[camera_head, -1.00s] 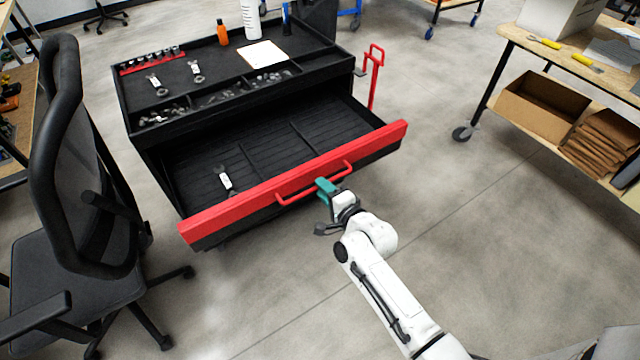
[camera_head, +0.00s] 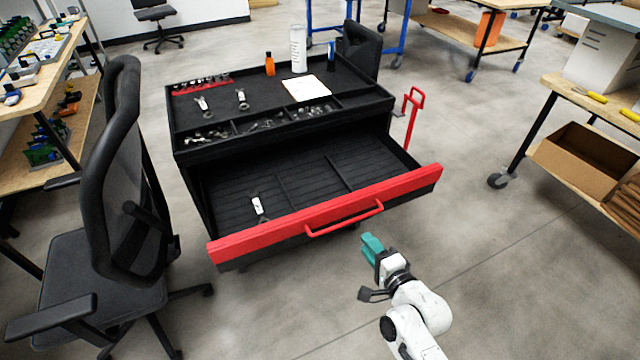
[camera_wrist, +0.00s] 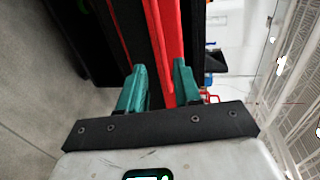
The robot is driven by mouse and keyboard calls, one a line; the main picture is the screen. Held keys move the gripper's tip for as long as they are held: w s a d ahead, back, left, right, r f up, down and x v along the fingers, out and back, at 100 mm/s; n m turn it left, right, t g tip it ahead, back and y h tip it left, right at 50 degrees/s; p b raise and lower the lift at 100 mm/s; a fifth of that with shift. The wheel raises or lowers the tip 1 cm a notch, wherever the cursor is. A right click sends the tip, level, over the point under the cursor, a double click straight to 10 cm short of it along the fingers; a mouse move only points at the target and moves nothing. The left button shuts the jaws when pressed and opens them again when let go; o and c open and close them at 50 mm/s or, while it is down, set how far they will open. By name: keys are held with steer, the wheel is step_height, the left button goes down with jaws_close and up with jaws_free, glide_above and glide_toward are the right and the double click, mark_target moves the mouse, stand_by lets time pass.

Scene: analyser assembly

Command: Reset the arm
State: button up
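My gripper (camera_head: 372,246) has teal fingers and sits at the end of my white arm, in front of the tool cart's open drawer and just below its red handle (camera_head: 345,219). In the wrist view my gripper (camera_wrist: 160,85) has its two fingers spread apart with nothing held between them. The red drawer front (camera_wrist: 166,45) shows beyond and between the fingers there. In the head view the fingers are apart from the handle. The drawer (camera_head: 300,172) stands pulled out, with a white-labelled wrench (camera_head: 257,205) lying in its left part.
A black office chair (camera_head: 110,200) stands left of the cart. The cart top (camera_head: 215,110) holds tools, an orange bottle (camera_head: 270,64) and a white cylinder (camera_head: 298,50). A workbench (camera_head: 560,88) with cardboard boxes is at right. Open floor (camera_head: 500,280) lies right of my arm.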

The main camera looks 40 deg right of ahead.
steer(key=s+a+f+n+g+y, duration=0.2)
steer(key=s+a+n+g+y, duration=0.4)
steer(key=a+n, duration=0.55)
steer(key=s+r+n+g+h, duration=0.2)
steer(key=s+n+g, duration=0.6)
steer(key=s, duration=0.4)
steer(key=shift+s+a+r+n, duration=0.15)
steer(key=shift+a+r+n, duration=0.25)
steer(key=shift+n, duration=0.25)
